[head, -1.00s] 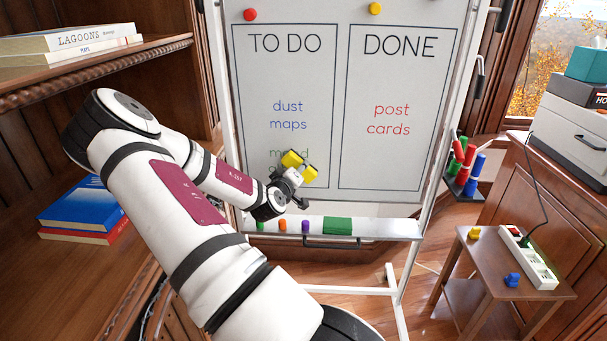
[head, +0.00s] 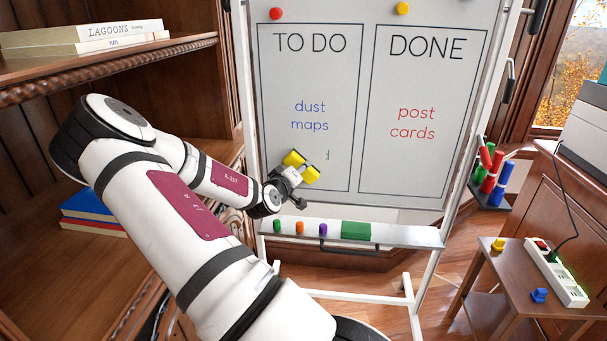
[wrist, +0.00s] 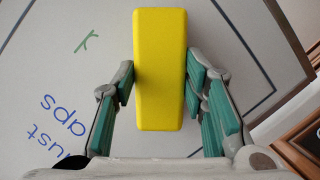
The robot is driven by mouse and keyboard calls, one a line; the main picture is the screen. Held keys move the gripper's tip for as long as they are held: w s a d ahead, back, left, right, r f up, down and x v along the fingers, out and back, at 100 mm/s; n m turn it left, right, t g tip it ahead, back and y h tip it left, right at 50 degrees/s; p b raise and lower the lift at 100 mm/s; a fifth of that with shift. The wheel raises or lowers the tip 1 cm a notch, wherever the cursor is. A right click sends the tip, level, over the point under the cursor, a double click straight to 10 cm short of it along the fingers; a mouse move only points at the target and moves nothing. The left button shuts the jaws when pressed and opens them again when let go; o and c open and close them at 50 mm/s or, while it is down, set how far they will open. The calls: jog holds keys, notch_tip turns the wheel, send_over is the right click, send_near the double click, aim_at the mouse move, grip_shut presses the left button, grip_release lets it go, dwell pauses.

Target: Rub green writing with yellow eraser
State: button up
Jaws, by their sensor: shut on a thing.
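My gripper (head: 300,170) is shut on the yellow eraser (wrist: 160,70), with a teal-padded finger on either side of it in the wrist view. In the head view the eraser is at the whiteboard (head: 340,110), low in the "TO DO" box; I cannot tell whether it touches the surface. A small leftover stroke of green writing (head: 327,155) shows just right of and above the eraser. It also shows in the wrist view (wrist: 87,41), left of the eraser. Part of the board behind the eraser and gripper is hidden.
Blue "dust maps" (head: 310,115) stands above the eraser, and red "post cards" (head: 414,121) is in the "DONE" box. The tray (head: 410,236) below holds several colored pieces and a green block (head: 356,230). A bookshelf (head: 110,70) is close on the left.

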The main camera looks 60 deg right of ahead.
aim_at(289, 164)
jog(key=shift+w+a+b, duration=0.3)
jog(key=shift+w, duration=0.6)
jog(key=shift+w+a+b, duration=0.3)
jog(key=shift+w, duration=0.6)
